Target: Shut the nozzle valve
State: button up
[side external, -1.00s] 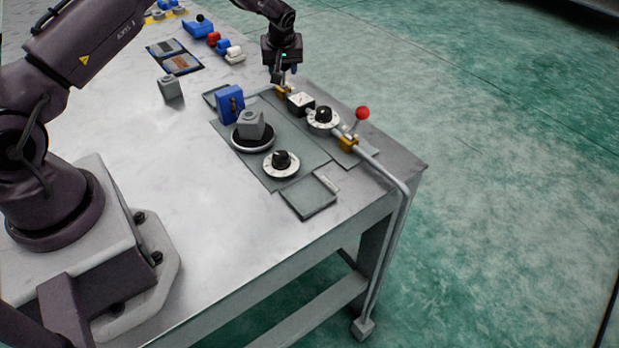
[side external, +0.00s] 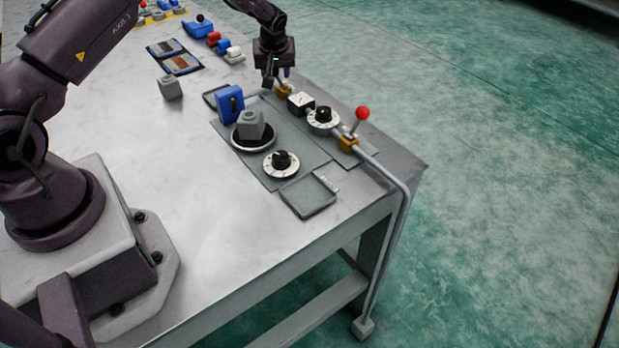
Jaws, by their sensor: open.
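A brass valve body (side external: 283,91) sits on the grey pipe at the far right side of the bench, just below my gripper (side external: 277,78). My gripper is open, with its fingers close over that valve; whether they touch it cannot be told. Any handle on that valve is hidden by the fingers. A second brass valve (side external: 348,144) sits further along the pipe toward the near corner. Its lever with a red ball (side external: 362,113) stands up and leans slightly right. No label tells which one is the nozzle valve.
Between the valves stand a white gauge box (side external: 300,103) and a black-knobbed dial (side external: 323,120). Left of them are a blue block (side external: 230,103), a grey block on a round base (side external: 250,125) and another dial (side external: 281,163). The left bench surface is largely clear.

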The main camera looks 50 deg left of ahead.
jog(key=shift+s, duration=0.15)
jog(key=shift+o, duration=0.6)
jog(key=shift+w+r, duration=0.2)
jog(key=shift+r, duration=3.8)
